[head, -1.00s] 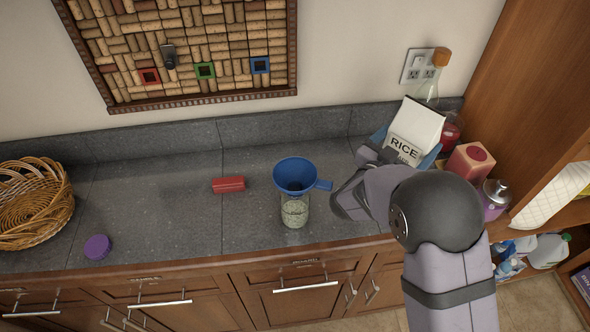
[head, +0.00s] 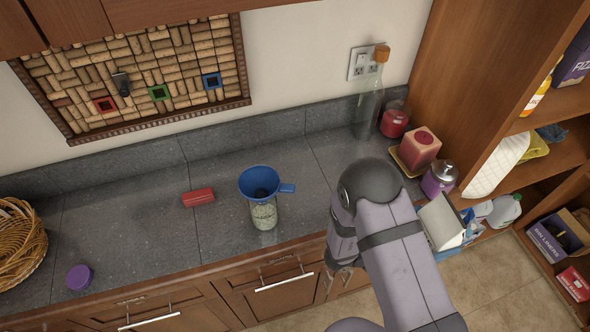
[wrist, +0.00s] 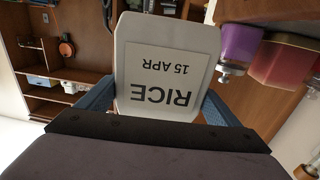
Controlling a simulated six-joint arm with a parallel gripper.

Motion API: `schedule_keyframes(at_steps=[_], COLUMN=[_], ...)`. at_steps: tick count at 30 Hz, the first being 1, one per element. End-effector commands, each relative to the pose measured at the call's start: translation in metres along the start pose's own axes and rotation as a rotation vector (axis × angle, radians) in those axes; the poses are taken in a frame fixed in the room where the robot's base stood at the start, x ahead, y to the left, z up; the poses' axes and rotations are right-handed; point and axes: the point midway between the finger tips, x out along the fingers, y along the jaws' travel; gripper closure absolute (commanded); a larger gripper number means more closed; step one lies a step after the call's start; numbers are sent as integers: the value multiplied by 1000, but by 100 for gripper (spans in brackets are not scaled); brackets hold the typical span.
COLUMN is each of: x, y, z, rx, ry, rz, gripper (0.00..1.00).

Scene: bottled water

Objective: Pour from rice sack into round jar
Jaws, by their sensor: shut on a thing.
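The rice sack (head: 441,222) is a pale box-like pack, partly hidden behind my arm at the right in the head view. In the wrist view the sack (wrist: 167,40) shows its label, "RICE 15 APR", upside down. My gripper (wrist: 158,98) is shut on it, with a blue finger at each side. The round jar (head: 264,215) stands upright on the counter, left of my arm, with pale grains inside. A blue funnel (head: 260,182) sits in its mouth. The sack is well to the right of the jar, apart from it.
A red block (head: 198,197) and a purple lid (head: 79,277) lie left of the jar, beside a wicker basket (head: 18,245). A tall bottle (head: 369,105), a red candle box (head: 418,148) and a purple canister (head: 438,180) stand at the right. Open shelves are beyond.

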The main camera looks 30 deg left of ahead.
Motion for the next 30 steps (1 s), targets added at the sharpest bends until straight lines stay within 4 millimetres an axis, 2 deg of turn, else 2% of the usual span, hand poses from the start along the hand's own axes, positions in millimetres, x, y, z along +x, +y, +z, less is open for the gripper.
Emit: schedule_keyframes(at_steps=[1, 10, 12, 20, 26, 30], x=[-1, -4, -10, -37, -76, -116], y=[8, 38, 27, -4, -38, -62], z=[-6, -11, -8, -16, -28, -41], rx=[-4, -2, 5, 6, 8, 9], ry=[3, 2, 1, -2, -3, -4], rz=[12, 51, 25, -65, -184, -292], gripper=[54, 54, 54, 54, 54, 54])
